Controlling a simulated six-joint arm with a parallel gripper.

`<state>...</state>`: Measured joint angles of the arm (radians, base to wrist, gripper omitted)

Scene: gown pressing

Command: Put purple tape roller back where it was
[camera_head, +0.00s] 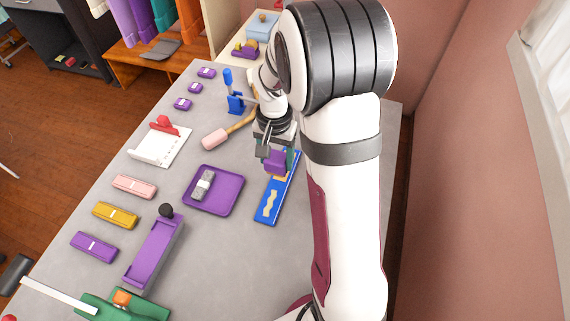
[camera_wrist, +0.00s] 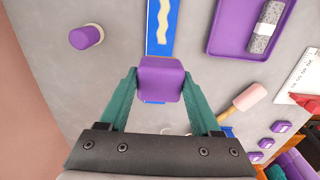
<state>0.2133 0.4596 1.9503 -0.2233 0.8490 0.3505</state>
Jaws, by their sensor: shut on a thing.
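My gripper (camera_head: 275,157) is shut on a purple block-shaped piece (camera_head: 276,166), which I take to be the purple tape roller. In the wrist view the piece (camera_wrist: 161,79) sits between the teal fingertips. Its underside is hidden. It appears over the end of a blue board (camera_head: 266,212) with a wavy cream strip; I cannot tell whether it touches. A purple round-topped cylinder (camera_wrist: 86,37) stands on the table in the wrist view; my arm hides it in the head view.
A purple tray (camera_head: 231,203) holds a grey speckled bar (camera_head: 203,184). Small purple blocks (camera_head: 183,104) line the far left edge.

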